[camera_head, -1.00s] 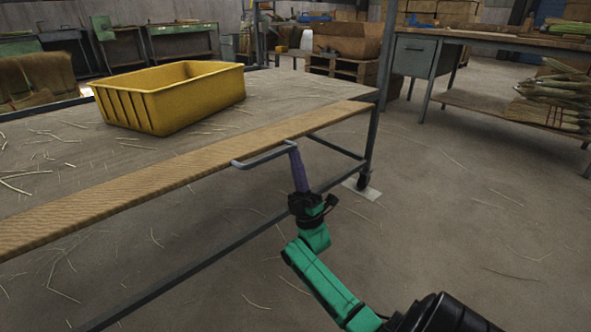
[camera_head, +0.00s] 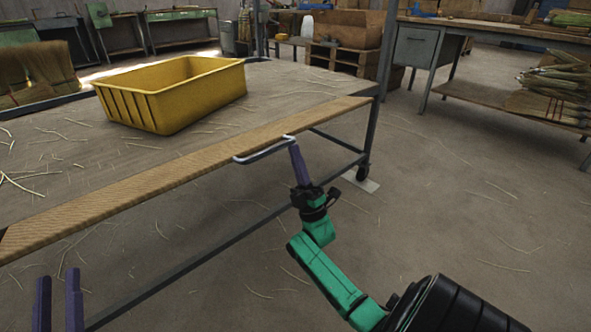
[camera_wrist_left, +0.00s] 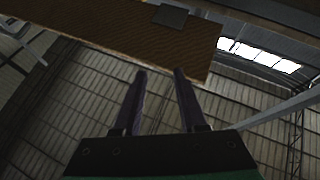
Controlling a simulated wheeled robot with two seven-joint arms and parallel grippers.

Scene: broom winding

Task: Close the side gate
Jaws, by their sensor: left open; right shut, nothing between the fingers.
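The side gate seems to be the long tan wooden board (camera_head: 190,172) along the near edge of the table, lying about level with its top. A grey bar handle (camera_head: 262,153) sticks out from the board's right part. My right gripper (camera_head: 293,145) is shut, its fingertips at the right end of the handle; I cannot tell whether they touch it. My left gripper (camera_head: 58,285) is open and empty, below and in front of the board's left end. In the left wrist view its fingers (camera_wrist_left: 159,75) point up toward the underside of a wooden board (camera_wrist_left: 120,38).
A yellow crate (camera_head: 172,95) stands on the straw-strewn tabletop (camera_head: 60,160). A metal table leg (camera_head: 372,135) stands at the right end. The floor (camera_head: 470,220) to the right is clear. A workbench (camera_head: 500,35) with bundles stands behind.

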